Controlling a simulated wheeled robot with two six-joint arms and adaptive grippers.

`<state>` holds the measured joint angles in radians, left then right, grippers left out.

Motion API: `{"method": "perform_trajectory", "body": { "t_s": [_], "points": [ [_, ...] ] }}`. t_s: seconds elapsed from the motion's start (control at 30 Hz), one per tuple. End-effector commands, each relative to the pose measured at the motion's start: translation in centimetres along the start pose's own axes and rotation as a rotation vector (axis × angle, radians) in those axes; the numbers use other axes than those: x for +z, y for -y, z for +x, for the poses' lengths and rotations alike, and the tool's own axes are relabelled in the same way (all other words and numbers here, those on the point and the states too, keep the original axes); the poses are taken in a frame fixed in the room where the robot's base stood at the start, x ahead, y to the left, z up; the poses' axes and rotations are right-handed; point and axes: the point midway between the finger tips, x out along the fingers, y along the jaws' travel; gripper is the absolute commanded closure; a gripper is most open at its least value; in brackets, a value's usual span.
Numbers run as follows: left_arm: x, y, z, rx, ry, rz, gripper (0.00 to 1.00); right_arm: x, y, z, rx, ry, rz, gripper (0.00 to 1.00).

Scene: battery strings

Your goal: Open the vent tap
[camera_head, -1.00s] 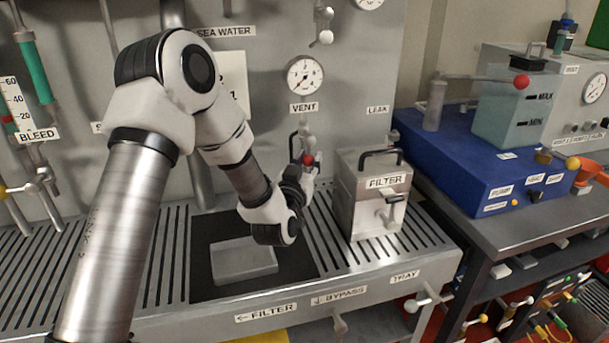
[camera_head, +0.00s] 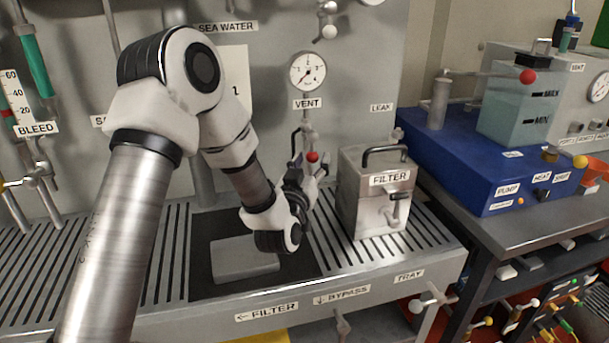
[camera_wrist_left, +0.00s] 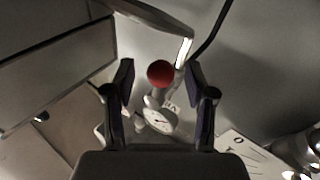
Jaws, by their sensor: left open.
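The vent tap's red knob (camera_head: 312,156) shows below the VENT label (camera_head: 307,104) and the round gauge (camera_head: 308,71) on the grey panel. In the left wrist view the red knob (camera_wrist_left: 161,73) lies between the two dark fingers, near their tips, with a gap on both sides. My left gripper (camera_head: 310,172) is open at the tap; it also shows in the left wrist view (camera_wrist_left: 161,85). The tap's lever and body are partly hidden behind the gripper and knob. My right gripper is not in view.
A metal FILTER box (camera_head: 372,205) with a black handle stands close to the right of my gripper on the slotted tray (camera_head: 430,243). A blue unit (camera_head: 470,165) with a clear tank sits on the bench at right. A grey block (camera_head: 245,262) lies below my wrist.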

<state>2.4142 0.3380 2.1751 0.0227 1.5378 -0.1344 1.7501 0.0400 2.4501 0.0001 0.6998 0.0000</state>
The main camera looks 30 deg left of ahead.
Motion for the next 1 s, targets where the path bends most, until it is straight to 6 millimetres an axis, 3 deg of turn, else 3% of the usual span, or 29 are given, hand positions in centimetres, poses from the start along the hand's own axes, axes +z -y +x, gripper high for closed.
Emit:
{"method": "perform_trajectory", "body": {
  "t_s": [0.2, 0.4, 0.53, 1.0],
  "points": [
    [0.1, -0.1, -5.5, 0.001, 0.005, 0.001, 0.45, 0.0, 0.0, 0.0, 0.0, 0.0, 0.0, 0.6],
    [0.1, -0.1, -9.5, 0.001, 0.003, 0.0, 0.45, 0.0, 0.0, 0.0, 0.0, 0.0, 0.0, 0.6],
    [0.0, 0.0, -10.3, 0.0, 0.0, 0.0, 0.45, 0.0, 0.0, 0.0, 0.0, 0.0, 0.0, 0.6],
    [0.0, 0.0, -10.3, 0.0, 0.0, 0.0, 0.45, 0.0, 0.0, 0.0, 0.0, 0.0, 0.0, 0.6]
  ]
}}
